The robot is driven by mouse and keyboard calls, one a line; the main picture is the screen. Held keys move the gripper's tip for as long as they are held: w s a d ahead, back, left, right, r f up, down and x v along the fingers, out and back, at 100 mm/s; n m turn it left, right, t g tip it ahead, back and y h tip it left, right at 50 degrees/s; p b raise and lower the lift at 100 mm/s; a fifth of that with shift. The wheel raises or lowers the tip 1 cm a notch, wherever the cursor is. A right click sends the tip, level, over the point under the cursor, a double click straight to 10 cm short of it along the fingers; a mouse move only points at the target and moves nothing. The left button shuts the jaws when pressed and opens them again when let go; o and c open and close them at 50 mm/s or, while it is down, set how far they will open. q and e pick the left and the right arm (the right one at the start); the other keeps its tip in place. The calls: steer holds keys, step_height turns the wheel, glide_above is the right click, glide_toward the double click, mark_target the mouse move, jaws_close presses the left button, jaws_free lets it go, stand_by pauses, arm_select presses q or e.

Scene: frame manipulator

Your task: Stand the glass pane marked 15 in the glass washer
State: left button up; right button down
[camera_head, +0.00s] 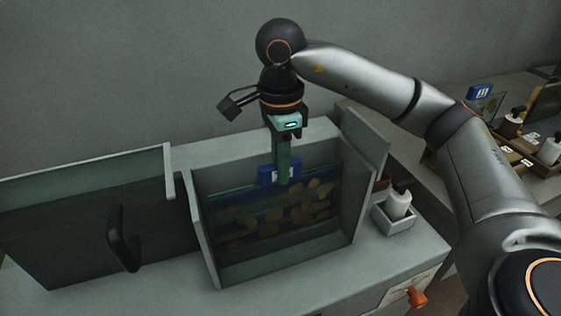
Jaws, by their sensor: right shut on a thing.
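My right gripper (286,168) reaches down from above and is shut on the top edge of a glass pane (290,213) at its blue tag (268,174). The pane is see-through with brownish spots and is upright. It is between the side walls of the grey open-topped glass washer (204,240). The number on the tag is not readable here. I cannot tell whether the pane's lower edge touches the washer floor. My left gripper is out of view.
A dark panel with a black handle (122,240) is left of the washer. A small tray (396,222) with a white bottle (398,204) is at its right. An orange knob (417,297) is on the front. Another blue-tagged pane (487,106) and bottles stand at the back right.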

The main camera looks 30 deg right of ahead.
steer(key=shift+f, duration=0.2)
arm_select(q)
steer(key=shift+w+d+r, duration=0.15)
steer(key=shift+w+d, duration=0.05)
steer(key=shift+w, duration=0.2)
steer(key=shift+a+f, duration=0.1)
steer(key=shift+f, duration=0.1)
arm_select(e)
steer(key=shift+f, duration=0.2)
steer(key=shift+f+b, duration=0.1)
steer(key=shift+b, duration=0.25)
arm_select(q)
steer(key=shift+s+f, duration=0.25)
arm_select(e)
steer(key=c, duration=0.7)
jaws_free()
steer(key=shift+f, duration=0.1)
